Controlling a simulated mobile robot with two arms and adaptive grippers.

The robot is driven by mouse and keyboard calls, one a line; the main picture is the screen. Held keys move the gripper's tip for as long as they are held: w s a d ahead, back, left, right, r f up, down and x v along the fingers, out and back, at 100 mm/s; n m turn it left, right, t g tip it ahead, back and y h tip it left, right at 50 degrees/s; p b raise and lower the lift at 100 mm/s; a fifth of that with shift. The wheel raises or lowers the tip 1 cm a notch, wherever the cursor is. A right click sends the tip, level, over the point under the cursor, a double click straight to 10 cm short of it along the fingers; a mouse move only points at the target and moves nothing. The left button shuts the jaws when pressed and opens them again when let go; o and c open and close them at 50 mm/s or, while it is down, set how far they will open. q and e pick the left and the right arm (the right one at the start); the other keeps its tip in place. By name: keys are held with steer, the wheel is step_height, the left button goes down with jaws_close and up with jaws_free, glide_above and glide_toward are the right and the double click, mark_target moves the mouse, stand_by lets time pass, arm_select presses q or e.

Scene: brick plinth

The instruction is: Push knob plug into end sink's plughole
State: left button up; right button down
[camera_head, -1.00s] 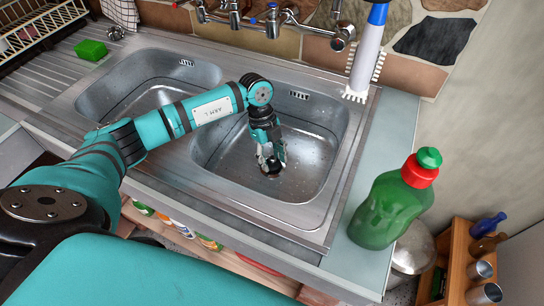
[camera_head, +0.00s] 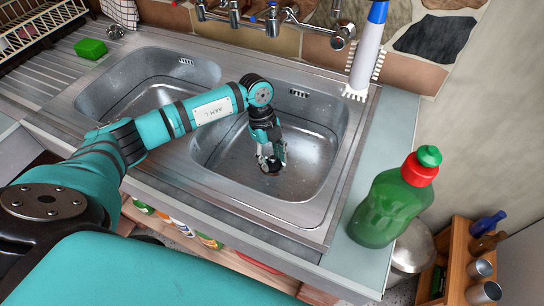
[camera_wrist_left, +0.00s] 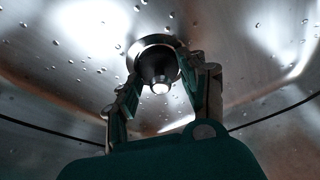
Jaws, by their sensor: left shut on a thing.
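The end sink (camera_head: 308,187) is the right-hand steel basin in the head view. My left gripper (camera_head: 271,163) reaches down into it, with its fingertips at the plughole in the basin floor. In the left wrist view, the gripper (camera_wrist_left: 160,82) is shut on the knob plug (camera_wrist_left: 158,70), a dark round plug with a bright knob end between the fingers. The plug is at the plughole (camera_wrist_left: 150,41), whose shiny rim shows around it. I cannot tell how deep it sits. My right gripper is not in view.
A second basin (camera_head: 140,75) lies to the left. Taps (camera_head: 272,20) and a white brush (camera_head: 367,55) are behind the sinks. A green bottle (camera_head: 388,210) stands on the right worktop, and a green sponge (camera_head: 90,49) lies on the drainer. The end sink is otherwise clear.

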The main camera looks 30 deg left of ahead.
arm_select(q)
steer(key=o, duration=1.3)
steer(key=v, duration=1.2)
